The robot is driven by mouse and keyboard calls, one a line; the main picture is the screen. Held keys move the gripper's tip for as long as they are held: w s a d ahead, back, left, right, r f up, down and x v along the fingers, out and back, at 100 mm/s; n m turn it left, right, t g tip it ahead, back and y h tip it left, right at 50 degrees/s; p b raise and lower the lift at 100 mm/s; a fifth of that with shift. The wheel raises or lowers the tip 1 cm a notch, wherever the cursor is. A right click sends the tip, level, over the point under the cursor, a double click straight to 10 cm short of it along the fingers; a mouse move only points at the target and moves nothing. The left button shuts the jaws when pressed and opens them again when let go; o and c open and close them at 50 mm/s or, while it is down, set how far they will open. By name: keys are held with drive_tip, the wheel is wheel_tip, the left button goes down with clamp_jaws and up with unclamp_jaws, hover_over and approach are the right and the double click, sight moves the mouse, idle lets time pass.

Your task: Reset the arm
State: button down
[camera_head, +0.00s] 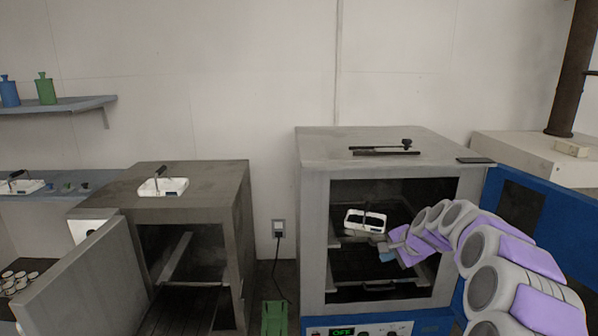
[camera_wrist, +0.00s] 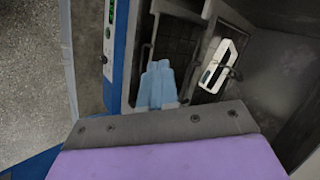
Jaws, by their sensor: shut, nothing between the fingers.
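My gripper (camera_head: 386,257) reaches into the open right oven (camera_head: 312,215) from the right. Its light blue fingers (camera_wrist: 160,84) are together and empty in the wrist view. A white tray with a dark handle (camera_head: 352,219) stands on the oven's upper rack, just left of and above my gripper in the head view. It also shows in the wrist view (camera_wrist: 215,70), to the right of the fingers and apart from them. My purple and grey arm crosses in front of the oven's right side.
The oven's blue door (camera_head: 562,215) stands open at right, beside my arm. A grey oven (camera_head: 243,205) with an open door (camera_head: 75,290) stands at left, a white tray (camera_head: 172,187) on top.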

drive_tip(key=s+a+f+n+g+b, duration=0.25)
drive_tip(key=s+a, duration=0.45)
drive_tip(key=s, duration=0.4)
drive_tip(key=s+a+f+n+g+b, duration=0.15)
drive_tip(key=s+a+n+b, duration=0.35)
drive_tip(key=s, duration=0.6)
drive_tip(key=s+f+n+g+h+b, duration=0.1)
drive_tip(key=s+f, duration=0.3)
drive_tip(key=s, duration=0.6)
drive_tip(key=s+f+n+g+h+b, duration=0.1)
drive_tip(key=s+f+n+g, duration=0.1)
drive_tip(key=s, duration=0.8)
drive_tip(key=s+f+n+g+h+b, duration=0.1)
drive_tip(key=s+f, duration=0.4)
drive_tip(key=s, duration=0.5)
drive_tip(key=shift+s+d+f+n+g+b, duration=0.3)
drive_tip(key=shift+n+g+b, duration=0.1)
drive_tip(key=shift+b, duration=0.1)
drive_tip(key=shift+d, duration=0.1)
